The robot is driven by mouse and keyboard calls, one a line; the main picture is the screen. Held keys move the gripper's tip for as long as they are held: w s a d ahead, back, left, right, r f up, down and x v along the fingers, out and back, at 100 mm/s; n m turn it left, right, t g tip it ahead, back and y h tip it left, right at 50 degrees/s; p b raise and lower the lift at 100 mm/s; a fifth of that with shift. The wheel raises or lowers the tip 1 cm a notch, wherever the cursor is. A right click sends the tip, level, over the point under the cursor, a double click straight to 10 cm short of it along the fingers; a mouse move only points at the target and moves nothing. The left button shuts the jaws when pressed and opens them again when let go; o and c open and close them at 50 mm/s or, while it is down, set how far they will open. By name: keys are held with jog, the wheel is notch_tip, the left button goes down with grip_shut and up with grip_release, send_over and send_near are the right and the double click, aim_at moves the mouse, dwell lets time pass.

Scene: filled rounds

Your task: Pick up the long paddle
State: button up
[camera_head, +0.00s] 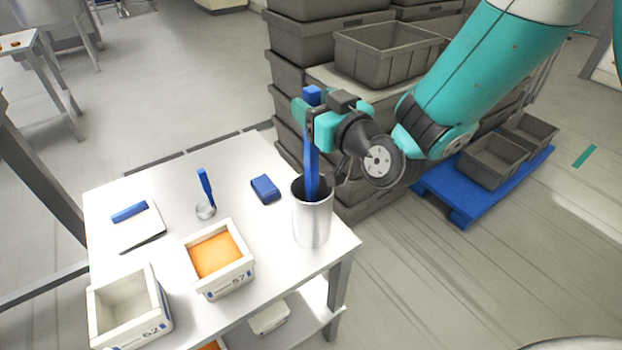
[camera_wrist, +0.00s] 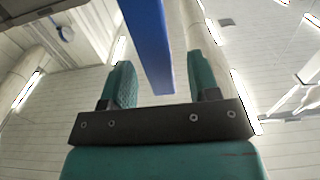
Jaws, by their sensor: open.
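The long paddle (camera_head: 312,160) is blue and stands upright in a tall metal pitcher (camera_head: 312,222) at the table's right corner. Its lower end is hidden inside the pitcher. My gripper (camera_head: 304,112) is at the upper part of the handle, above the pitcher rim. In the wrist view the blue handle (camera_wrist: 150,50) passes between the two teal fingers of my gripper (camera_wrist: 160,85). The fingers are open, with a gap visible on both sides of the handle.
On the white table (camera_head: 165,180) are a blue block (camera_head: 265,188), a small cup with a blue-handled tool (camera_head: 205,187), a box with orange contents (camera_head: 218,283) and an empty white box (camera_head: 128,307). Stacked grey crates (camera_head: 290,72) stand close behind the pitcher.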

jog(key=shift+w+a+r+p, duration=0.45)
jog(key=shift+w+a+p, duration=0.15)
jog(key=shift+w+p, duration=0.3)
jog(key=shift+w+a+f+p, duration=0.3)
jog(key=shift+w+p, duration=0.05)
jog(key=shift+p, duration=0.05)
jog(key=c, duration=1)
jog(key=shift+r, duration=0.15)
